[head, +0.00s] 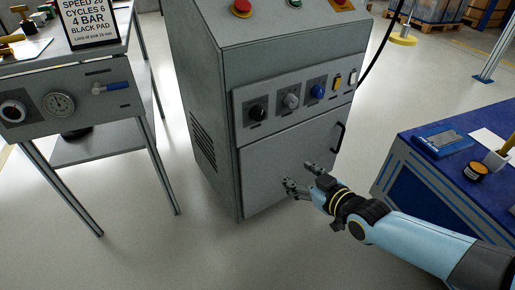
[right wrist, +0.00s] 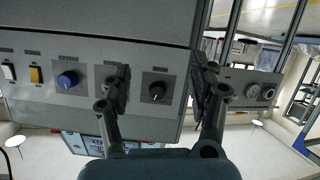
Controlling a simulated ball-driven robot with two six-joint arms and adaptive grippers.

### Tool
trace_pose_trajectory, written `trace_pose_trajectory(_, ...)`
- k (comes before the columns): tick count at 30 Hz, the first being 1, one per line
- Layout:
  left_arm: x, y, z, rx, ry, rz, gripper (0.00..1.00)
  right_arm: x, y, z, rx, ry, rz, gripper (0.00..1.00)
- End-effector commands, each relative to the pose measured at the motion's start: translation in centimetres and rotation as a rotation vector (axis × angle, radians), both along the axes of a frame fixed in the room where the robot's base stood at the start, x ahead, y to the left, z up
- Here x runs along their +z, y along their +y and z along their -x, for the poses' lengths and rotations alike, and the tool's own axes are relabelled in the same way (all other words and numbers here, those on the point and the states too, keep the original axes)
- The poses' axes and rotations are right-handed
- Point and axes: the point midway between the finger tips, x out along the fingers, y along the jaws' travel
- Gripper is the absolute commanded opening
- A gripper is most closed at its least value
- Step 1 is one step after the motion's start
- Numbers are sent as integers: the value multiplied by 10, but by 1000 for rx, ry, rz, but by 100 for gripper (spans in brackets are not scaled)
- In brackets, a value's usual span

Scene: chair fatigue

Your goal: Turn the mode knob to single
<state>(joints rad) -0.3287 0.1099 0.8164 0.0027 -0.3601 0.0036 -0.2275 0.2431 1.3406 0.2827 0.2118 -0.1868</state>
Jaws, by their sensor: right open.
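The grey control cabinet has a panel (head: 300,93) with a black knob (head: 258,113), a grey knob (head: 291,101) and a blue knob (head: 318,91) in a row. Their labels are too small to read, so I cannot tell which is the mode knob. My right gripper (head: 301,177) is open and empty, low in front of the cabinet door. In the right wrist view, inverted, the black knob (right wrist: 157,92) shows between the open fingers, beyond them, and the blue knob (right wrist: 68,79) lies to the left. The left finger hides the grey knob there. My left gripper is out of view.
Yellow (head: 337,82) and white (head: 352,77) switches sit right of the knobs. The cabinet door has a black handle (head: 339,137). A blue workbench (head: 395,190) stands at right. A grey table with a gauge (head: 59,104) and a sign (head: 90,20) stands at left.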

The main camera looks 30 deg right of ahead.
Motion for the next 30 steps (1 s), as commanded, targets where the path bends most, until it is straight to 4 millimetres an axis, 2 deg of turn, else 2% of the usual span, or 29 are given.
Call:
trace_pose_trajectory(1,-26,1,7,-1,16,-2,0,5,0,-17,14,-86,7,61)
trace_pose_trajectory(3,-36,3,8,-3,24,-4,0,34,2,-34,25,-192,11,61)
trace_pose_trajectory(6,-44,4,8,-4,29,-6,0,63,5,-48,37,-292,14,61)
trace_pose_trajectory(9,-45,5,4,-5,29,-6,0,78,6,-56,41,-336,14,61)
trace_pose_trajectory(14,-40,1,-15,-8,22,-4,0,82,6,-76,41,-346,14,61)
trace_pose_trajectory(17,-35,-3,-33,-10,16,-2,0,81,5,-94,41,-344,14,61)
trace_pose_trajectory(24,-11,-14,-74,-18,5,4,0,79,4,-134,42,-340,15,61)
trace_pose_trajectory(30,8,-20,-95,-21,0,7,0,80,4,-154,41,-338,15,61)
